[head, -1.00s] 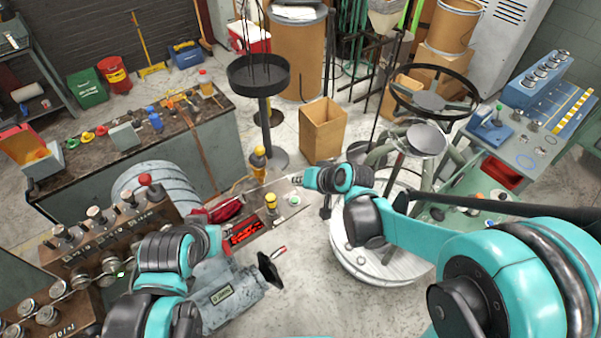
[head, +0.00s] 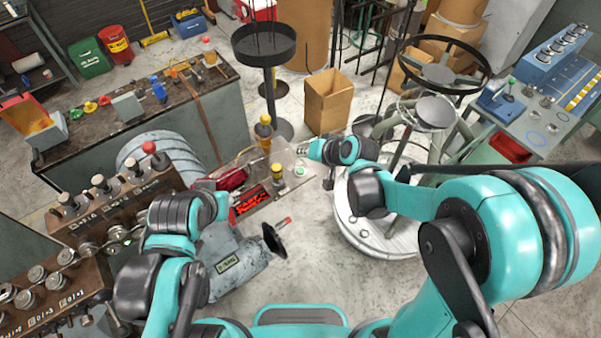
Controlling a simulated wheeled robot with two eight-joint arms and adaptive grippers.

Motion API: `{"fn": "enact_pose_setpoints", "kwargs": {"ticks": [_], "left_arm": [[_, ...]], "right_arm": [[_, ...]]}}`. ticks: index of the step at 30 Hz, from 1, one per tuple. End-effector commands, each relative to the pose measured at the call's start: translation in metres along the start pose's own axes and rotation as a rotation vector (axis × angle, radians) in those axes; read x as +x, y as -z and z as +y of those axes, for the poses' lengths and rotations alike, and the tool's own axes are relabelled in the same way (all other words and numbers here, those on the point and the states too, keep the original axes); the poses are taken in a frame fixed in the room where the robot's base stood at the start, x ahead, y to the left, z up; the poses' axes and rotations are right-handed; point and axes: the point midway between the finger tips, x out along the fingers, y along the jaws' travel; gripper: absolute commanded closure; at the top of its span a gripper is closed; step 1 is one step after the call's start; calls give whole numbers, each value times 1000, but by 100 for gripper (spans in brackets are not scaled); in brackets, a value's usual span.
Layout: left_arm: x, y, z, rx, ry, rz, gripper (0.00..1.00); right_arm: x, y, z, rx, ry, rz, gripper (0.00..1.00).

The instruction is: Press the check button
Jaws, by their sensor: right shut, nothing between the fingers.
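A small control panel (head: 262,184) stands in the middle of the head view. On it are a green button in a pale ring (head: 300,171) and a yellow knob-like button (head: 277,173). No label naming the check button is readable. My right gripper (head: 302,150) is shut and empty. It points left at the panel's far right edge, just above the green button in the picture; I see no contact. My left arm reaches in from the lower left, its wrist by the panel's left side; its fingers cannot be made out.
A red-lit display (head: 250,200) is on the panel. A grey machine body (head: 235,262) with a black handwheel (head: 273,241) stands in front. A round white-topped base (head: 375,238) is to the right. A wooden lever console (head: 115,205) is at left. Grey floor shows between.

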Motion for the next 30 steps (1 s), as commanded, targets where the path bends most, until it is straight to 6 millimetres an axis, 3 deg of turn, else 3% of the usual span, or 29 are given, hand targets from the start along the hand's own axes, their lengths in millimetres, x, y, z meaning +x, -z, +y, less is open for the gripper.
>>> {"fn": "enact_pose_setpoints", "kwargs": {"ticks": [6,12,30], "left_arm": [[25,-18,0,0,0,0,66],[40,-28,0,0,0,0,66],[40,-28,0,0,0,0,66]], "right_arm": [[27,-19,19,0,0,0,100],[40,-29,29,0,0,0,100],[40,-29,29,0,0,0,100]]}}
